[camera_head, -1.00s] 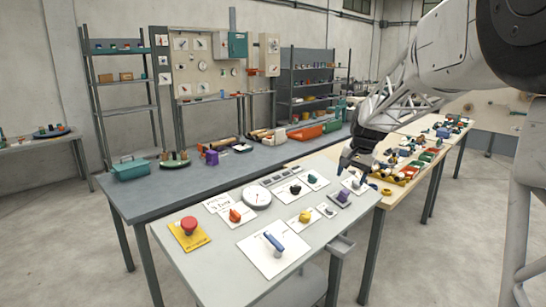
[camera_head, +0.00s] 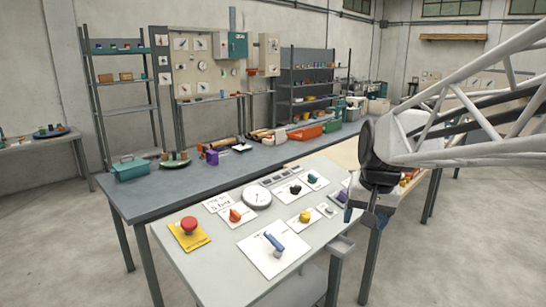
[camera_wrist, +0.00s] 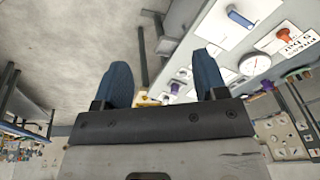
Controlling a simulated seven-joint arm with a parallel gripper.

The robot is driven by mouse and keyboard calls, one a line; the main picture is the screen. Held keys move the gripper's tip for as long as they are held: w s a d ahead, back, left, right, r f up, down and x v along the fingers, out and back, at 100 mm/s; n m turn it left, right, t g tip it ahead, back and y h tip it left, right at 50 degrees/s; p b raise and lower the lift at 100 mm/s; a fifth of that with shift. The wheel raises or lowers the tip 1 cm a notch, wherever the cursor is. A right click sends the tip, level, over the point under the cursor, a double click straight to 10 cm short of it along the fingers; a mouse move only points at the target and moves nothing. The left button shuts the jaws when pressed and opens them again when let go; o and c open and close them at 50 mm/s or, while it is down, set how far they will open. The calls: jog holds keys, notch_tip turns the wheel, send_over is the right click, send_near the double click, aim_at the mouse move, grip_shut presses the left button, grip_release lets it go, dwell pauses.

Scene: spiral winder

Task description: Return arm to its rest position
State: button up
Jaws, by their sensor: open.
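My gripper (camera_head: 359,216) hangs just past the right edge of the control table (camera_head: 180,262) in the head view, fingers pointing down. In the wrist view my gripper (camera_wrist: 163,80) shows two blue fingers spread apart, with nothing held between them. My arm reaches in from the right and hides much of the wooden table behind it. The blue lever (camera_head: 273,243) on its white plate is left of my gripper and apart from it. The lever also shows in the wrist view (camera_wrist: 239,18).
The control table also holds a red button (camera_head: 189,226), an orange knob (camera_head: 235,215), a dial gauge (camera_head: 257,197) and a yellow knob (camera_head: 305,216). A purple part (camera_head: 342,195) sits close to my gripper. Open floor (camera_head: 470,255) lies to the right.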

jog(key=s+f+n, duration=0.1)
jog(key=s+f, duration=0.2)
jog(key=s, duration=0.7)
jog(key=s+a+f+n, duration=0.1)
jog(key=s+f, duration=0.2)
jog(key=s, duration=0.7)
jog(key=shift+s+a+f+h, duration=0.15)
jog(key=shift+s+f+h, duration=0.2)
jog(key=shift+f+h, duration=0.05)
jog(key=shift+c, duration=0.5)
